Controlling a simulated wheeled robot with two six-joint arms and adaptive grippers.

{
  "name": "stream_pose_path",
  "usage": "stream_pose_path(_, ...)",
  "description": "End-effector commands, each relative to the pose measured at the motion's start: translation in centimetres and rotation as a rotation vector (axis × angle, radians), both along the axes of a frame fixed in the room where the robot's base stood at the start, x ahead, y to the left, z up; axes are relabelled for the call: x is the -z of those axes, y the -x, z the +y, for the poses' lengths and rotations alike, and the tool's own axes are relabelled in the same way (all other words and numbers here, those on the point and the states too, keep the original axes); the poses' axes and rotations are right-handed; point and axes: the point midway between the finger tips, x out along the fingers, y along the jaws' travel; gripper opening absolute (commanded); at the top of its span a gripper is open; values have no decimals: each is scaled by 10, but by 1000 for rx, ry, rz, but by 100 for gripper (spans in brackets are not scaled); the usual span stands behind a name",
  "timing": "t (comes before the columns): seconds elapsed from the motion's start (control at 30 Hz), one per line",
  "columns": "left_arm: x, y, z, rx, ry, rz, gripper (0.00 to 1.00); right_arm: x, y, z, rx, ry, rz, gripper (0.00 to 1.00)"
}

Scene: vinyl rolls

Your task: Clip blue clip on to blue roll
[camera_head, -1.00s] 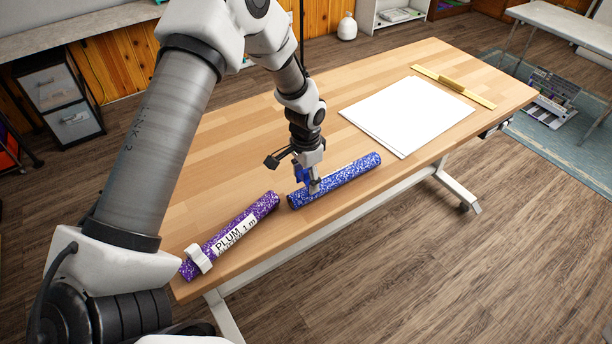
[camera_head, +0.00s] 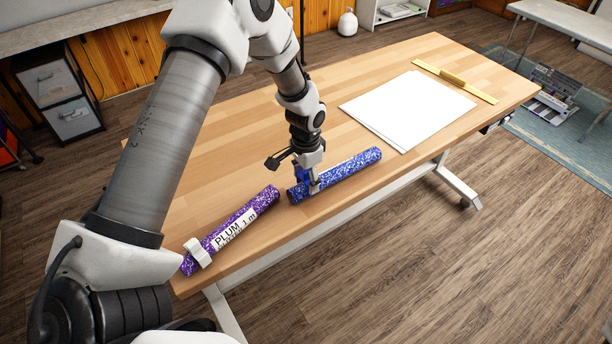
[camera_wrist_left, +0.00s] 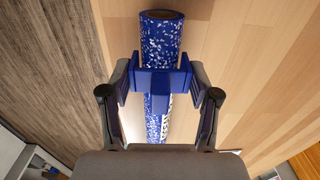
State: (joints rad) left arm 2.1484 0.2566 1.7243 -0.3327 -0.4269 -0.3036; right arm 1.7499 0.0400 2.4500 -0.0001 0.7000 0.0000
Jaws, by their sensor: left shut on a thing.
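The blue speckled roll (camera_head: 345,173) lies on the wooden table near its front edge. In the left wrist view the roll (camera_wrist_left: 161,40) runs away from me between my fingers. The blue clip (camera_wrist_left: 160,80) lies across the roll in that view; I cannot tell whether it is snapped around the roll or only resting on it. My left gripper (camera_head: 311,184) is shut on the blue clip, low over the roll's near-left end. Its fingers (camera_wrist_left: 160,92) press on both sides of the clip. The head view mostly hides the clip behind the fingers. My right gripper is not in view.
A purple roll (camera_head: 255,211) labelled PLUM, with a white clip (camera_head: 198,253) around it, lies just left of the blue roll. White sheets (camera_head: 408,108) and a yellow ruler (camera_head: 454,80) lie farther back. The table (camera_head: 240,135) is clear behind the rolls.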

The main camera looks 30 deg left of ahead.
Motion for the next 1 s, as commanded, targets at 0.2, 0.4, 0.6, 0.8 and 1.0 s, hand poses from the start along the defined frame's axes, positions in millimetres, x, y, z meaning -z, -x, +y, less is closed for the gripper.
stream_pose_path(0.2, 0, 0, 0, 0, 0, 0, 38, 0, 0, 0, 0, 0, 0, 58)
stream_pose_path(0.4, 2, 0, 0, 0, 0, 0, 38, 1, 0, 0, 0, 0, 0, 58)
stream_pose_path(0.6, 11, 0, 0, 0, 0, 1, 38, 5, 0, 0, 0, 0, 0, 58)
stream_pose_path(0.8, 13, 0, 0, 0, 0, 1, 38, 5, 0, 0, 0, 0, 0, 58)
stream_pose_path(1.0, 13, 0, 0, 0, 0, 1, 91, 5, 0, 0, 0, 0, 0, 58)
